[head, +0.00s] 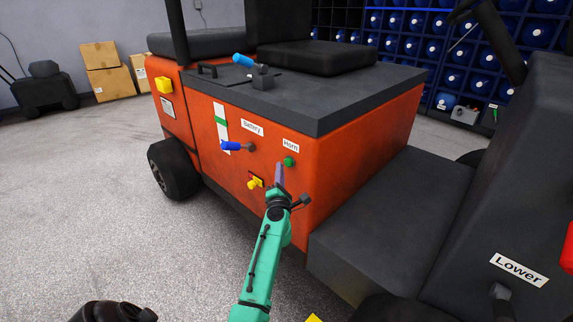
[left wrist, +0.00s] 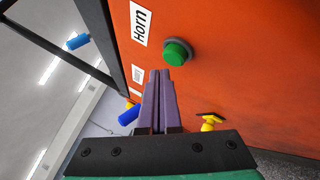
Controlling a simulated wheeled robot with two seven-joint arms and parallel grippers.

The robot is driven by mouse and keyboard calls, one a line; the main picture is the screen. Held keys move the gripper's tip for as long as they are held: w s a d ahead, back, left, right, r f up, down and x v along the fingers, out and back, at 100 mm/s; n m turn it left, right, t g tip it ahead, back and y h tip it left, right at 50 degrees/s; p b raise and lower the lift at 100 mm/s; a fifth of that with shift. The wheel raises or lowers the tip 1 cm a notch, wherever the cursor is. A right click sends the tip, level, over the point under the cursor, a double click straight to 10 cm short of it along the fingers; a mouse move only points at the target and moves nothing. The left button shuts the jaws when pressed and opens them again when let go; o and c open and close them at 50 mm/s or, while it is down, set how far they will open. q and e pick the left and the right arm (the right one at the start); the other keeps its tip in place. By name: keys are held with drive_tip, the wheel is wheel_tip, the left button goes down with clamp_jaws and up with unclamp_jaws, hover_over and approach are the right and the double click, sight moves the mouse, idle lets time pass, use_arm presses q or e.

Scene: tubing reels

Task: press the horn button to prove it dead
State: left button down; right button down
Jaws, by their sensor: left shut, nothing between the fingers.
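The horn button is a green round button (head: 289,161) on the orange side of the vehicle, just below the white "Horn" label (head: 290,146). In the left wrist view the green button (left wrist: 177,52) stands out from a dark collar, and the label (left wrist: 139,24) is beside it. My left gripper (head: 279,167) is shut and empty, its purple fingers pointing at the panel just left of the button. In the left wrist view its fingertips (left wrist: 160,73) lie just below the button; I cannot tell whether they touch the panel.
A blue-handled lever (head: 231,146) sits under the "Battery" label (head: 252,128), left of the button. A yellow knob (head: 254,183) is below it. A black seat step (head: 400,215) juts out to the right. Open grey floor (head: 120,240) lies to the left.

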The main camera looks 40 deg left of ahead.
use_arm(q)
drive_tip(key=shift+w, duration=0.4)
drive_tip(key=shift+w+d+b, duration=0.15)
drive_tip(key=shift+w+b, duration=0.15)
drive_tip(key=shift+w, duration=0.15)
idle(0.6)
drive_tip(key=shift+s+p, duration=0.45)
drive_tip(key=shift+s, duration=0.45)
